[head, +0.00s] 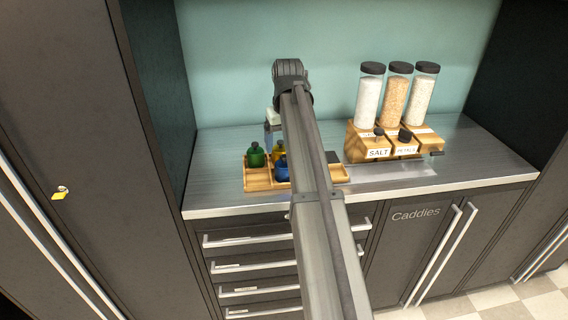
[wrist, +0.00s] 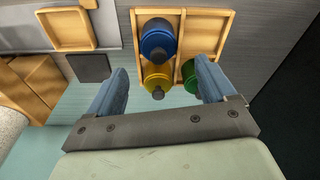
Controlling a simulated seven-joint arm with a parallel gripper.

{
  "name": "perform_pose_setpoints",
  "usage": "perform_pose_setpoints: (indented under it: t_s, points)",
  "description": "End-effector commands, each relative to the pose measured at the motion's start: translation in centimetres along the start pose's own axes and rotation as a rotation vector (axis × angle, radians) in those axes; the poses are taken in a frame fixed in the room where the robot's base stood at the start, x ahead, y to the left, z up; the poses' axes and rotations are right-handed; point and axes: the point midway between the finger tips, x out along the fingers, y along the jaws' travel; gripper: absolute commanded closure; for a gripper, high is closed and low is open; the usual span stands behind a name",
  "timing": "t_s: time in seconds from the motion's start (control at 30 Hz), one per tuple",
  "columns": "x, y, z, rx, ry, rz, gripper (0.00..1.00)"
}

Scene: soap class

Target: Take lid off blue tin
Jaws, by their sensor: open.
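The blue tin (head: 282,170) stands in a wooden divided tray (head: 257,181) on the counter. It also shows in the wrist view (wrist: 158,38), with a dark knob on its lid. A yellow tin (wrist: 157,77) is beside it in the wrist view, and a green tin (wrist: 190,72) is in another compartment. My gripper (wrist: 163,78) is open and empty, its two blue-grey fingers apart on either side of the yellow tin in the picture. It appears above the tray, and I cannot tell its exact height. In the head view my arm hides part of the tray.
A wooden dispenser stand with three clear jars (head: 397,95) stands right of the tray, its bases labelled for salt and others. A dark square (wrist: 89,67) lies near the tray. Walls close the counter at back and sides. The counter's front right (head: 450,178) is clear.

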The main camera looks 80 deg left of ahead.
Motion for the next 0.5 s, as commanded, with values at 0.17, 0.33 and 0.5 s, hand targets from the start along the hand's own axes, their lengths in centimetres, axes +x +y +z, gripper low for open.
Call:
perform_pose_setpoints:
  t_s: [0.17, 0.33, 0.5]
  points:
    - [0.9, 0.0, 0.0, 0.0, 0.0, 0.0, 0.16]
    - [2.3, 0.1, 0.0, 0.0, -0.001, 0.0, 0.16]
    - [4.6, 0.2, 0.0, 0.0, -0.001, 0.0, 0.16]
